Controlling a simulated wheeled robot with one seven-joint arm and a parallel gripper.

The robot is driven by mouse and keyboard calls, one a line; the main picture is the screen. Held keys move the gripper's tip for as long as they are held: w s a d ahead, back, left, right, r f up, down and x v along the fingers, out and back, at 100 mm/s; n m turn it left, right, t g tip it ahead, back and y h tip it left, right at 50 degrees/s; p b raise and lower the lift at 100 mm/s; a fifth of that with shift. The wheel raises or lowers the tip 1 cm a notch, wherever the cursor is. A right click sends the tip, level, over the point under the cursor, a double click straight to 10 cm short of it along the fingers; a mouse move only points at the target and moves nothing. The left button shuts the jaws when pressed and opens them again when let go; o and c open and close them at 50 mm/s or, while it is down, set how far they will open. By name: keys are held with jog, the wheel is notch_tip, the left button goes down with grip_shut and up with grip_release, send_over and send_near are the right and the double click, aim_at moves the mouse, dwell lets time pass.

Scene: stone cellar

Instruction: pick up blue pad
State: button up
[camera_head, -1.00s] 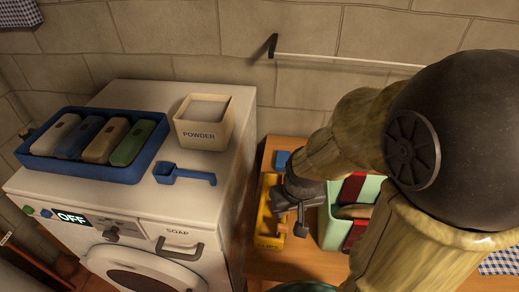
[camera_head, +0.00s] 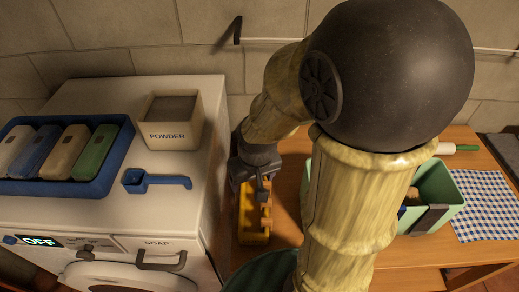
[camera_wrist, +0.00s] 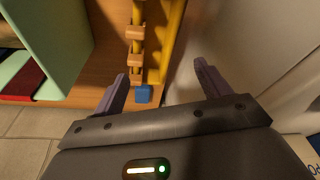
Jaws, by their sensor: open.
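A small blue block (camera_wrist: 143,94) is on the wooden table at the near end of a yellow rack (camera_wrist: 170,45). In the wrist view it lies between my open, empty fingers, nearer the left one; whether it is within their depth I cannot tell. In the head view my gripper (camera_head: 258,188) is over the yellow rack (camera_head: 247,225), beside the washing machine, and the block is hidden. A larger blue item (camera_head: 36,151) lies among white, beige and green ones in a blue tray (camera_head: 65,190) on the washing machine, away from my gripper (camera_wrist: 160,76).
The washing machine (camera_head: 185,180) stands close on the left, with a powder box (camera_head: 172,135) and a blue scoop (camera_head: 150,181) on top. A green bin (camera_head: 440,190) and a checked cloth (camera_head: 485,205) are on the table (camera_head: 330,265) at right. A rail runs along the wall.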

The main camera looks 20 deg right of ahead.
jog(key=w+d+f+m+g+p, duration=0.1)
jog(key=w+d+p, duration=0.3)
jog(key=w, duration=0.7)
jog(key=w+d+f+m+g+p, duration=0.1)
jog(key=w+d+f+m+p, duration=0.2)
jog(key=w+d, duration=0.4)
jog(key=w+f+p, duration=0.1)
jog(key=w, duration=0.4)
jog(key=shift+w+d+g+p, duration=0.2)
jog(key=shift+w+g+p, duration=0.1)
jog(key=shift+f, duration=0.15)
jog(key=shift+f+p, duration=1.3)
jog(key=shift+f, duration=2)
jog(key=shift+w+d+f+p, duration=0.15)
jog(key=shift+f+p, duration=1.4)
jog(key=shift+f, duration=1.05)
